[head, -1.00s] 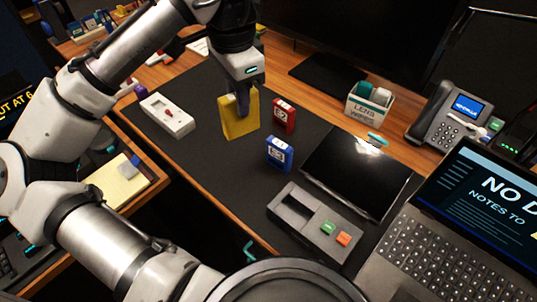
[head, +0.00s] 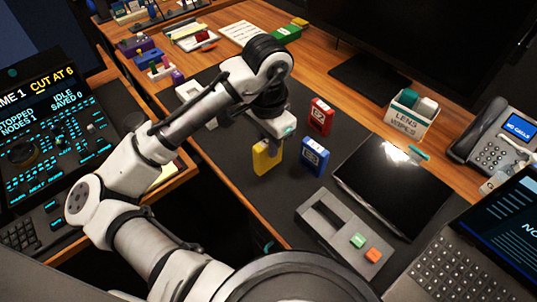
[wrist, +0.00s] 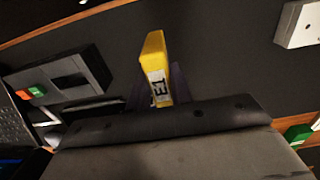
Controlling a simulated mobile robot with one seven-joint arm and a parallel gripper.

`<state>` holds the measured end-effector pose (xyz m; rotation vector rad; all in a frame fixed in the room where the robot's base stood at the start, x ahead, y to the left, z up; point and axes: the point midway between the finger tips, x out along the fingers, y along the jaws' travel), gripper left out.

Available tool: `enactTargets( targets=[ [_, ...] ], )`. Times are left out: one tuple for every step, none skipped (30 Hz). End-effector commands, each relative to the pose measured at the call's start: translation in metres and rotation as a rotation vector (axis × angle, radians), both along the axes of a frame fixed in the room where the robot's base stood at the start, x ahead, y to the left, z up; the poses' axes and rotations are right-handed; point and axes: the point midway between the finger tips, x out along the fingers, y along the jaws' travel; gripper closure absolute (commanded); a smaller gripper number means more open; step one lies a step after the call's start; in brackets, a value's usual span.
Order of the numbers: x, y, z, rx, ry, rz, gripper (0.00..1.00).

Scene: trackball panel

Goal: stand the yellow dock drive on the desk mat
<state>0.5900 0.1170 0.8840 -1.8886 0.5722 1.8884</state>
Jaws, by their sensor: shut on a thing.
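The yellow dock drive (head: 267,158) is a flat upright block in my gripper (head: 272,146), over the dark desk mat (head: 288,190). In the wrist view the yellow drive (wrist: 153,60) points away from my gripper (wrist: 160,98), with an "E1" label on its narrow side. My gripper is shut on the drive's upper part. I cannot tell whether the drive's lower edge touches the mat. A blue drive (head: 314,157) stands close to its right, and a red drive (head: 320,117) stands farther back.
A grey dock (head: 325,216) with a dark slot and green and orange buttons lies at the front right. A black glossy tablet (head: 395,185) is right of the blue drive. A white box (head: 190,91) is behind my arm. Bare mat shows left of the yellow drive.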

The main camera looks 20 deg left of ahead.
Motion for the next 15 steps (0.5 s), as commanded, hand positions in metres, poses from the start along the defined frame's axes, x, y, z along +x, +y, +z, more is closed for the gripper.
enactTargets(
  targets=[
    [0.0,0.001,-0.005,0.003,0.001,0.002,1.0],
    [0.0,0.001,-0.007,0.003,0.001,0.001,1.0],
    [0.0,0.001,-0.009,0.002,0.0,0.001,1.0],
    [0.0,0.001,-0.011,0.002,0.0,0.001,1.0],
    [0.0,0.001,-0.014,0.002,0.0,0.002,1.0],
    [0.0,0.001,-0.02,0.002,0.0,0.002,1.0],
    [0.0,0.001,-0.024,0.002,0.001,0.003,1.0],
    [0.0,0.001,-0.029,0.002,0.002,0.003,1.0],
    [0.0,0.001,-0.035,0.001,0.0,0.002,1.0],
    [0.0,0.001,-0.039,0.002,0.001,0.002,1.0],
    [0.0,0.001,-0.042,0.002,0.001,0.001,1.0],
    [0.0,0.001,-0.046,0.002,0.0,0.001,1.0],
    [0.0,0.001,-0.047,0.002,0.0,0.001,1.0],
    [0.0,0.001,-0.048,0.002,-0.001,0.001,1.0],
    [0.0,0.001,-0.049,0.002,-0.001,0.001,1.0]
  ],
)
